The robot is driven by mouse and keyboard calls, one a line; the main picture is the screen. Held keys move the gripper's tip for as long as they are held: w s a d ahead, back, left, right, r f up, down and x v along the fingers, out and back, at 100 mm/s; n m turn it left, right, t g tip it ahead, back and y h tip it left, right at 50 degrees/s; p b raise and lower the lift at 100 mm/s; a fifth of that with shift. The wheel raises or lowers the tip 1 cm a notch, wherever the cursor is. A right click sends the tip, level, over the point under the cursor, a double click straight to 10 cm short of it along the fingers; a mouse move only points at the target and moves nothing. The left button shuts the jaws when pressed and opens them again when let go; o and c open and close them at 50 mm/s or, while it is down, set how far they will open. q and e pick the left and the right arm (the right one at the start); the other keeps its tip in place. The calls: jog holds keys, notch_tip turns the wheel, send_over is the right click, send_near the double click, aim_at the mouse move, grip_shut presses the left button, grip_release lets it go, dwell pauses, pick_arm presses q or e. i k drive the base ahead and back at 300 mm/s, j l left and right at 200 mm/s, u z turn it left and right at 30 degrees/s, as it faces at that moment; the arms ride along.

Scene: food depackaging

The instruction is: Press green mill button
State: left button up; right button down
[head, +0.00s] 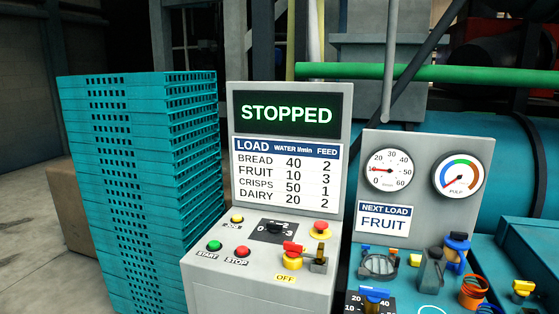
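The green START button (214,245) sits at the left of the grey control console (225,273). A red STOP button (242,252) is just right of it, and a yellow JOG button (237,219) is behind. The display (292,113) above reads STOPPED in green. A black rotary selector (272,231) marked with numbers is right of the buttons. Neither of my grippers shows in the head view.
A tall stack of teal crates (140,180) stands close left of the console. A red mushroom button (320,228) and a red-handled switch labelled OFF (293,250) are on the console's right. A gauge panel (424,150) reading NEXT LOAD FRUIT stands further right.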

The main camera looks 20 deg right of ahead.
aim_at(214, 245)
jog(key=i+j+z, duration=0.1)
jog(key=i+j, duration=0.15)
jog(key=i+j+z, duration=0.15)
jog(key=j, duration=0.25)
jog(key=i+j+z, duration=0.1)
jog(key=i+j, duration=0.25)
jog(key=i+j+z, duration=0.15)
jog(key=j, duration=0.25)
jog(key=i+j+z, duration=0.1)
jog(key=i+j, duration=0.15)
jog(key=j, duration=0.15)
